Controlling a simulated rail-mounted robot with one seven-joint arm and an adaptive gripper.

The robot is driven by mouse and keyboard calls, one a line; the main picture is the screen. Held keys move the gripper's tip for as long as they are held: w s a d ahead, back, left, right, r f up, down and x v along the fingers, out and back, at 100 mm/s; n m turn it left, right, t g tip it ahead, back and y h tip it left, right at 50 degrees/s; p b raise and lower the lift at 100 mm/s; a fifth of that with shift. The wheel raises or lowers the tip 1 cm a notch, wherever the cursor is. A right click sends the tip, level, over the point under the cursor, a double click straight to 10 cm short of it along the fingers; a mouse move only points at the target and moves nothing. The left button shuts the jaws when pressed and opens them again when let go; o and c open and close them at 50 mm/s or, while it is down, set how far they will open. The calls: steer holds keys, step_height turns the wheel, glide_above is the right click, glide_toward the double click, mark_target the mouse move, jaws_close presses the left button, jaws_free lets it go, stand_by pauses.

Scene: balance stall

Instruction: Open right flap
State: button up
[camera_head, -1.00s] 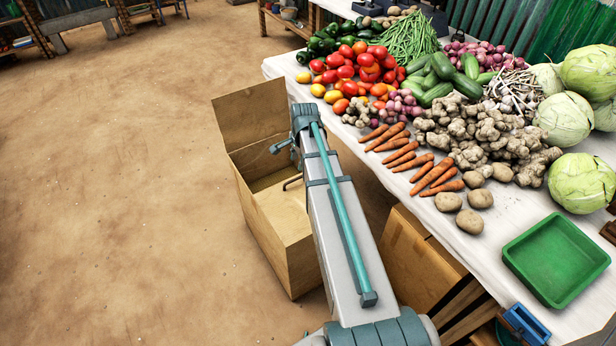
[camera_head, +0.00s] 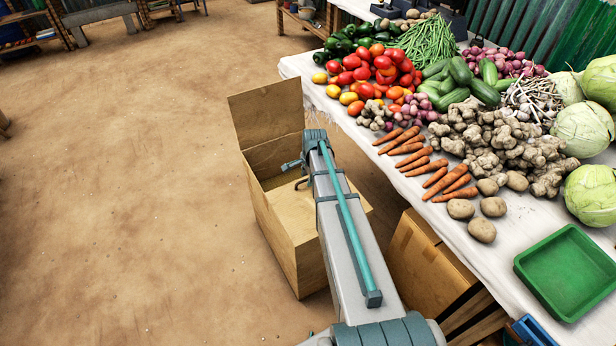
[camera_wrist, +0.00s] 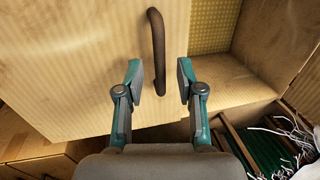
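A tan box (camera_head: 280,232) stands on the ground left of the stall table. Its far flap (camera_head: 265,110) stands upright. Its near flap (camera_head: 308,220) lies flat across the near part of the top and bears a dark curved handle (camera_head: 302,183). In the wrist view the handle (camera_wrist: 158,50) runs between the fingers of my gripper (camera_wrist: 160,72). The fingers are spread, with a gap on each side of the handle. In the head view my gripper (camera_head: 294,165) is over the box opening, partly hidden by my arm.
The table (camera_head: 462,235) with vegetables and a green tray (camera_head: 570,272) is close on the right. A brown carton (camera_head: 425,262) stands under it. The wrist view shows a crate (camera_wrist: 262,140) with shredded strips at lower right. Bare ground is free on the left.

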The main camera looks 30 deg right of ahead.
jaws_close()
steer(key=shift+s+r, duration=0.1)
stand_by(0.5)
